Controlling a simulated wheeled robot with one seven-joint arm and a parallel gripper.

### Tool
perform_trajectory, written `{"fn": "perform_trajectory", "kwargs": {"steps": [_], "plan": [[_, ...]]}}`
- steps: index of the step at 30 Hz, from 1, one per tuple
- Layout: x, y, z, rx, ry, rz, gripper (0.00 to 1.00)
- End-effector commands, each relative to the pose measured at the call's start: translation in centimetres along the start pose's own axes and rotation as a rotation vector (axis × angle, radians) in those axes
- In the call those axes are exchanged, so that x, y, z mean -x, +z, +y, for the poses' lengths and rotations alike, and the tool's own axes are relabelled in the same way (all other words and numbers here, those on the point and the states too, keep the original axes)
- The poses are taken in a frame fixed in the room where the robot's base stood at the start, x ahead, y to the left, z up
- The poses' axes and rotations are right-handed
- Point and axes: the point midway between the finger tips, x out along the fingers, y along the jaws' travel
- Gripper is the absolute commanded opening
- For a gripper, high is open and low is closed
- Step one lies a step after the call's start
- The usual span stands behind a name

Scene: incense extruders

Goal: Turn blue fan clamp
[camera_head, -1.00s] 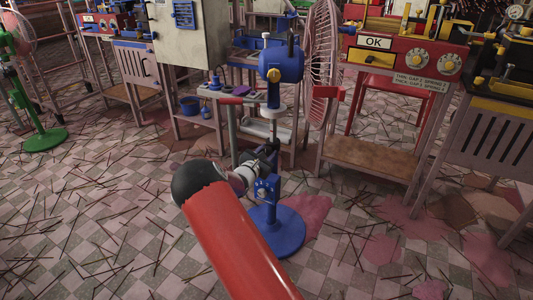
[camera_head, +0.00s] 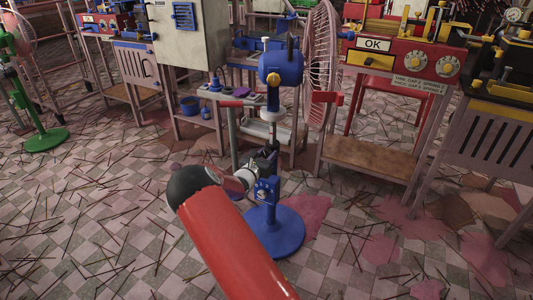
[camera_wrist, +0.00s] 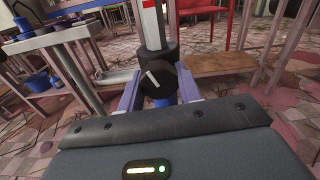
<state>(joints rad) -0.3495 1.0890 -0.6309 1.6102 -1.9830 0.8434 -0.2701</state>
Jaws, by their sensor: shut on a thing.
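The blue fan stands on a round blue base (camera_head: 290,236) and a pole, with a blue motor head (camera_head: 281,68) on top. Its pinkish wire cage (camera_head: 322,70) faces right. The clamp is a dark round knob with a white mark (camera_wrist: 155,82) on the pole, seen close in the wrist view. My gripper (camera_wrist: 158,98) has its two bluish fingers on either side of the knob and is shut on it. In the head view my gripper (camera_head: 262,165) meets the pole about halfway up, and the clamp is hard to make out there.
Behind the fan are a workbench (camera_head: 240,100) and a pale cabinet (camera_head: 190,40). A red machine marked OK (camera_head: 405,60) stands on a table at the right. A green fan stand (camera_head: 45,138) is at the left. Sticks litter the tiled floor.

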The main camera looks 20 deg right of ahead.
Motion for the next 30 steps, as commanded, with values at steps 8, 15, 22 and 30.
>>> {"fn": "perform_trajectory", "kwargs": {"steps": [8, 15, 22, 30], "plan": [[0.05, 0.07, 0.02, 0.109, 0.001, 0.000, 0.12], [0.04, 0.01, 0.00, 0.133, 0.001, 0.000, 0.12], [0.04, -0.01, 0.01, 0.133, 0.001, 0.000, 0.12], [0.03, 0.00, -0.01, 0.132, 0.001, 0.000, 0.56]]}}
